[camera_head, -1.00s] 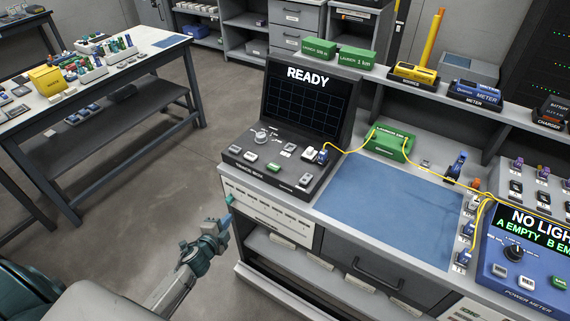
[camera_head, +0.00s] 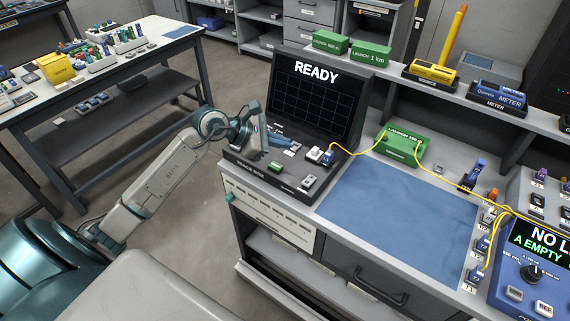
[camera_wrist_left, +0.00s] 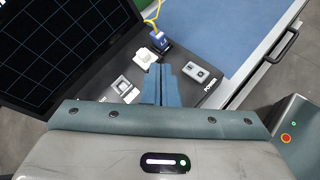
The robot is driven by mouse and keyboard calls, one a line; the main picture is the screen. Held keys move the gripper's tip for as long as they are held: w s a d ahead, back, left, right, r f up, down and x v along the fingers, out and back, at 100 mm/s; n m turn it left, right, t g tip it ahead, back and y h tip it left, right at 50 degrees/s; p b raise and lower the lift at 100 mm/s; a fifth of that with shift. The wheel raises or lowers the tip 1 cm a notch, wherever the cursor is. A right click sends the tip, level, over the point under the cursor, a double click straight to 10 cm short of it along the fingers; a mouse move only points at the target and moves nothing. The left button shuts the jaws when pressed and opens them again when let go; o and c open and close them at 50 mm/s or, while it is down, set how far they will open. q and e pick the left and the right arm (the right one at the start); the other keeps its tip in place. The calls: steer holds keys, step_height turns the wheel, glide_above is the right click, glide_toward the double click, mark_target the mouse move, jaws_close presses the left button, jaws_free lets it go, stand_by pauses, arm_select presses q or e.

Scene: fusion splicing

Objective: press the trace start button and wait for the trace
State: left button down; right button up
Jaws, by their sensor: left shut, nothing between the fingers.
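The trace unit (camera_head: 235,162) is a dark box with an upright screen (camera_head: 310,95) that reads READY over an empty grid. A green button (camera_head: 275,167) and a grey switch (camera_head: 308,182) sit along its front edge; the switch, by the word POWER, also shows in the left wrist view (camera_wrist_left: 202,73). My left gripper (camera_head: 284,141) is shut and empty above the panel. Its blue fingertips (camera_wrist_left: 161,72) point down between a grey button (camera_wrist_left: 124,88) and the POWER switch. My arm hides the knob and left-hand buttons. I cannot tell whether the fingertips touch the panel.
A blue plug (camera_head: 328,156) with a yellow fibre runs from the unit to a green launch box (camera_head: 404,145). A blue mat (camera_head: 395,212) lies clear to the right. A power meter (camera_head: 530,270) stands at the far right. Green boxes (camera_head: 350,48) sit on the shelf behind.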

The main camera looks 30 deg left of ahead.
arm_select(q)
steer(key=a+m+y, duration=0.1)
steer(key=a+r+y, duration=0.1)
steer(key=a+m+y, duration=0.1)
steer(key=shift+w+a+r+m+g, duration=0.2)
steer(key=shift+w+a+m+g, duration=0.1)
steer(key=shift+a+g, duration=0.1)
arm_select(e)
steer(key=shift+w+d+f, duration=0.1)
steer(key=shift+w+f, duration=0.05)
arm_select(q)
steer(key=b, duration=0.3)
glide_above(272, 167)
step_height(272, 167, down, 6)
steer(key=shift+f, duration=0.1)
step_height(272, 167, down, 2)
steer(key=shift+f+b, duration=0.1)
steer(key=shift+b, duration=0.85)
steer(key=shift+f+b, duration=0.2)
steer(key=shift+b, duration=0.1)
arm_select(e)
steer(key=shift+w+f, duration=0.4)
steer(key=shift+w, duration=0.4)
steer(key=shift+w+f, duration=0.4)
steer(key=shift+w, duration=0.4)
steer(key=shift+w+f, duration=0.4)
steer(key=shift+w, duration=0.4)
steer(key=shift+w, duration=0.1)
